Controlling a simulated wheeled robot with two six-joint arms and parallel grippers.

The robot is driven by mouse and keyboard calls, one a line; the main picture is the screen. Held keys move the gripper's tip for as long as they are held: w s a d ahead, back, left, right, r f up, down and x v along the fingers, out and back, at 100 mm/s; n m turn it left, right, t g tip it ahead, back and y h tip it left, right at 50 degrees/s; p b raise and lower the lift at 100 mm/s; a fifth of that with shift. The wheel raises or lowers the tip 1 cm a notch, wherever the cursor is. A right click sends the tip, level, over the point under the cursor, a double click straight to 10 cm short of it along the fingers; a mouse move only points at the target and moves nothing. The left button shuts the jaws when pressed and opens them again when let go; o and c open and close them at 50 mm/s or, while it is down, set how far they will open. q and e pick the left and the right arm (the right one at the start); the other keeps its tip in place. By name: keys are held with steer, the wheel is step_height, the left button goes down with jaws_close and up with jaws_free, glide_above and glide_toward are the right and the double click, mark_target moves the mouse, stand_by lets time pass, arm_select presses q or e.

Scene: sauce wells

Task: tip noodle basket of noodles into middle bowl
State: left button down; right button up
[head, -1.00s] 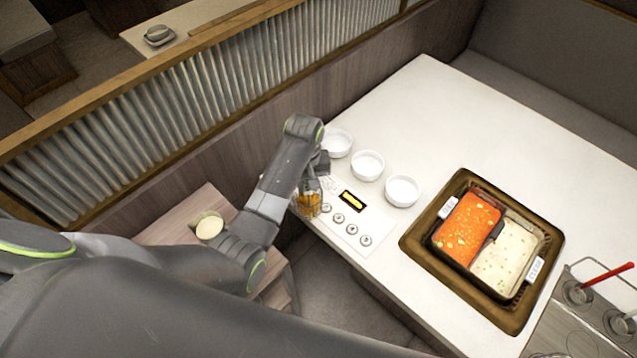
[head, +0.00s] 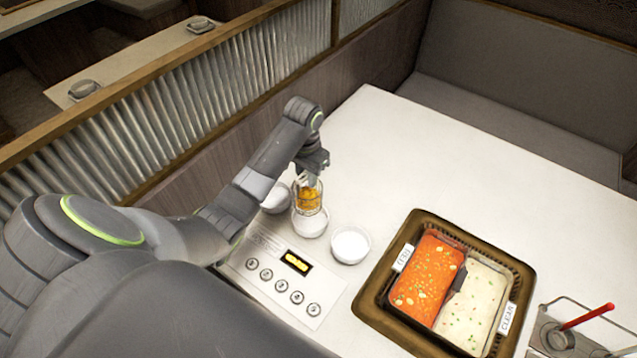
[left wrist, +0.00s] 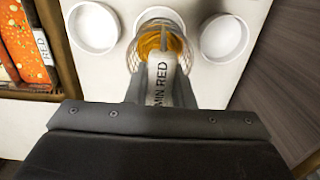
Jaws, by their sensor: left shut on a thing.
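My left gripper (head: 312,165) is shut on the handle of the noodle basket (head: 309,196), a small wire basket with orange-yellow noodles in it. The basket hangs roughly upright over the white middle bowl (head: 311,226) and hides part of it. In the left wrist view the basket (left wrist: 160,45) shows beyond the fingers, with the noodles still in it. Its pale handle (left wrist: 162,85) reads "MIN RED". The middle bowl's rim (left wrist: 157,11) shows behind it. I cannot tell whether the basket touches the bowl. My right gripper is not in view.
One white bowl (head: 276,198) stands to the left and another (head: 350,244) to the right. A two-part pot (head: 427,280) of red and pale broth sits at the right. The table beyond the bowls is clear.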

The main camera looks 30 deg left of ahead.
mark_target(309, 193)
arm_select(q)
steer(key=shift+w, duration=0.45)
steer(key=shift+s+f+b, duration=0.15)
steer(key=shift+f+b, duration=0.5)
steer(key=shift+b, duration=0.3)
steer(key=shift+f+b, duration=0.9)
steer(key=shift+b, duration=0.15)
steer(key=shift+f+b, duration=0.7)
steer(key=shift+f, duration=1.75)
